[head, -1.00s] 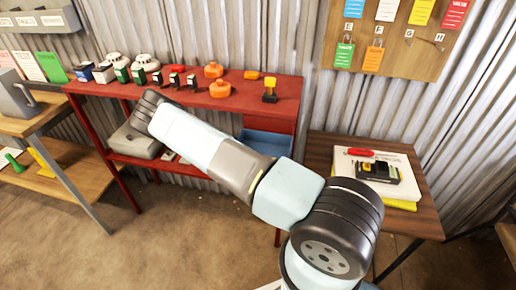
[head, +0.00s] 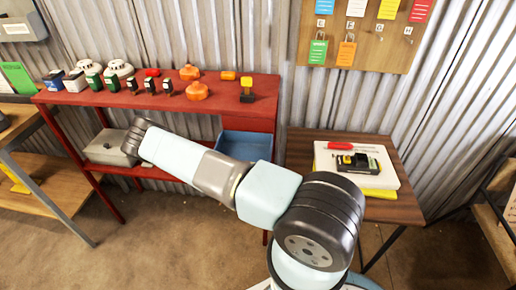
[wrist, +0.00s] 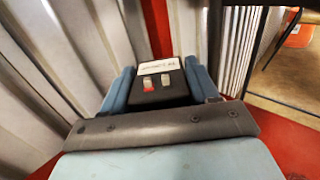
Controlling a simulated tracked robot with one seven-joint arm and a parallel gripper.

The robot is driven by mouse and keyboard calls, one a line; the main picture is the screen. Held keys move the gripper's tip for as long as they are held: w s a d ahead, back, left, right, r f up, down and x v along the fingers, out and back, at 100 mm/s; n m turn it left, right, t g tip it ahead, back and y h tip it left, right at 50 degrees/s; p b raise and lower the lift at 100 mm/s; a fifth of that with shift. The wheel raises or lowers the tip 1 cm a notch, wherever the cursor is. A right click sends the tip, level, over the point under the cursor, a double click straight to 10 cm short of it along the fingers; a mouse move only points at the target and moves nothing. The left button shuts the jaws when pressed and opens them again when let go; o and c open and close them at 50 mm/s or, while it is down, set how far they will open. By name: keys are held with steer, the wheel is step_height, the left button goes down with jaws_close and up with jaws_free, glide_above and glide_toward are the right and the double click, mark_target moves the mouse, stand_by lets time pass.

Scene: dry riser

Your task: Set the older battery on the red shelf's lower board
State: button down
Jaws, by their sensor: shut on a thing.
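My gripper (wrist: 160,88) is shut on a black battery (wrist: 174,97) in the wrist view. The battery has a white label on its end and a red and a grey mark below it, and sits between the two blue fingers. In the head view my gripper and the battery are hidden behind my arm, whose end is in front of the red shelf (head: 215,115). The shelf's lower board (head: 140,170) shows in part below my arm. A grey case (head: 112,149) stands on its left part. I cannot read the battery's label.
The shelf's top holds several small black items (head: 150,87), white-domed items (head: 119,69) and orange items (head: 197,91). A blue bin (head: 245,147) hangs under its right part. A wooden table (head: 398,206) stands right. Corrugated wall and a red post (wrist: 155,30) are close to the gripper.

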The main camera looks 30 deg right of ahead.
steer(key=shift+c, duration=1.4)
jaws_free()
steer(key=shift+a, duration=0.1)
steer(key=a, duration=0.4)
steer(key=s+a, duration=0.1)
steer(key=a, duration=0.2)
steer(key=s+a, duration=0.1)
steer(key=a, duration=0.3)
steer(key=shift+s+a, duration=0.15)
steer(key=shift+a, duration=0.2)
